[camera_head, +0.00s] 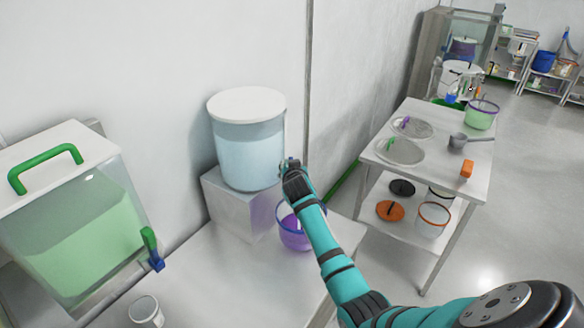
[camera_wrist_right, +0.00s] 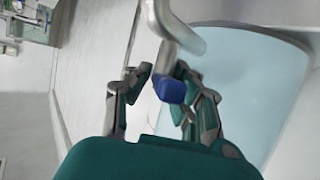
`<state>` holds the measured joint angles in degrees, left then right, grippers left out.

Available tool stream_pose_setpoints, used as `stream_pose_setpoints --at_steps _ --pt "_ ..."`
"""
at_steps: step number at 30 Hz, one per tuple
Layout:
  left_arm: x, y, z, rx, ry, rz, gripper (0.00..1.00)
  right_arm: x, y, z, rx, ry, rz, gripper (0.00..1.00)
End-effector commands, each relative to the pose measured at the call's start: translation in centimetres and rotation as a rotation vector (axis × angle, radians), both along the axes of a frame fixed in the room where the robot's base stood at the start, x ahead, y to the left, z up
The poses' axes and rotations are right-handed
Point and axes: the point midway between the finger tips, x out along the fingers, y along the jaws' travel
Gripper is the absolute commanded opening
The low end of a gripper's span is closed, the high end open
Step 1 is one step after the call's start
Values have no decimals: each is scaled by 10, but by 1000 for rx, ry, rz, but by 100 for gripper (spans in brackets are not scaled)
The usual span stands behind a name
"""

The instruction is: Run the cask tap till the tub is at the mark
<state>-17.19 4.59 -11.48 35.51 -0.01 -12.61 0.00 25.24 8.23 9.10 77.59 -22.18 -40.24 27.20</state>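The cask (camera_head: 248,150), clear with pale blue liquid and a white lid, stands on a white block against the wall. Its grey tap (camera_wrist_right: 170,30) with a blue end (camera_wrist_right: 172,90) shows in the right wrist view. My right gripper (camera_head: 291,168) is at the cask's right side; in the wrist view its fingers (camera_wrist_right: 160,95) are apart, with the blue end between them, closer to the right-hand finger. Contact is unclear. A purple tub (camera_head: 292,238) stands below, partly hidden by my right arm; its mark and level cannot be made out. My left gripper is out of view.
A green-liquid tank (camera_head: 85,235) with a green handle and a blue-green tap (camera_head: 151,250) stands at left. A small white cup (camera_head: 145,310) is on the near bench. A white table (camera_head: 445,150) with trays, a scoop and buckets stands at right.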

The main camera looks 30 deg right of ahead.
Motion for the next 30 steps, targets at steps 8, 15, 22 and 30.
stream_pose_setpoints --at_steps 8,15,22,30 --pt "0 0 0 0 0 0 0 0 0 0 0 0 0 42" --pt "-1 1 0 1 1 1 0 -6 4 2 -1 0 0 42" --pt "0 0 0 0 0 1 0 -39 22 18 -1 -2 1 42" --pt "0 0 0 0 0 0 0 -82 45 38 2 0 1 42"
